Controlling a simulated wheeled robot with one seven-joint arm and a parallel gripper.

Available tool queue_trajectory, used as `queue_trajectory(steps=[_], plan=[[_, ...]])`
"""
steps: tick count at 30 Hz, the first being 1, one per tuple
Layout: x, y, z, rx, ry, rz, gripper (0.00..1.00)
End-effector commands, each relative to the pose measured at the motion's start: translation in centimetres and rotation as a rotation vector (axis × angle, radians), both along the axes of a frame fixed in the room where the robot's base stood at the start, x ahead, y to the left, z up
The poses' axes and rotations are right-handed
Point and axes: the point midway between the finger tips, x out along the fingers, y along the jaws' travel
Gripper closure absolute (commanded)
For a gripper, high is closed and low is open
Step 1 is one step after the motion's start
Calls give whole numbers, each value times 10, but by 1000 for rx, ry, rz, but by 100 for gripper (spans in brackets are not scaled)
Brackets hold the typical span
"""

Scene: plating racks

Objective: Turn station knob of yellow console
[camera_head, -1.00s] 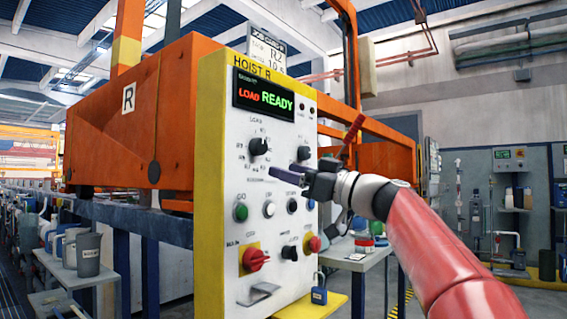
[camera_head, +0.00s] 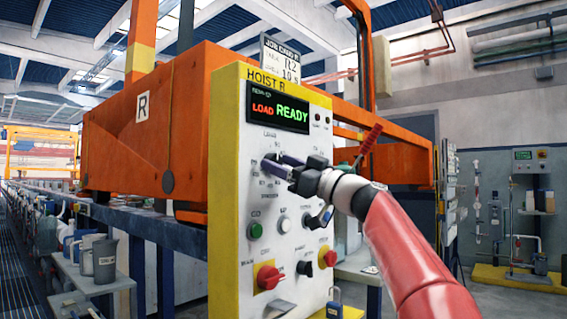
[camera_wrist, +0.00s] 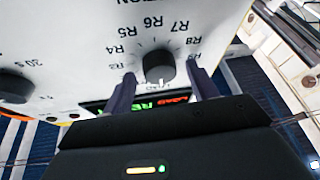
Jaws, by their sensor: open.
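The yellow console (camera_head: 226,200), headed HOIST R, has a white front panel and a screen (camera_head: 278,110) reading LOAD in red and READY in green. In the wrist view the station knob (camera_wrist: 158,64) is black and round, ringed by labels such as R4 to R8. A small white mark shows at its lower edge. My gripper (camera_head: 277,163) is at the upper panel and hides the knob in the head view. In the wrist view my gripper (camera_wrist: 161,71) is open, with one dark finger on each side of the knob. Contact cannot be told.
Another black knob (camera_wrist: 17,88) is at the left in the wrist view. Below my gripper are a green button (camera_head: 256,231), a white button (camera_head: 284,225) and a red switch (camera_head: 268,278). An orange hoist beam (camera_head: 190,130) stands behind the console.

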Motion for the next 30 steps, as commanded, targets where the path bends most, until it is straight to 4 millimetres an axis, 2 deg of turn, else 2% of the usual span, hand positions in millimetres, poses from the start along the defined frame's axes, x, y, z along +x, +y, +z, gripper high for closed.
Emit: queue_trajectory(steps=[2, 12, 23, 30], plan=[[0, 0, 0, 0, 0, 0, 42], [0, 0, 0, 0, 0, 0, 86], [-1, 0, -2, 40, 49, 1, 86], [-3, 1, -3, 140, 175, 1, 86]])
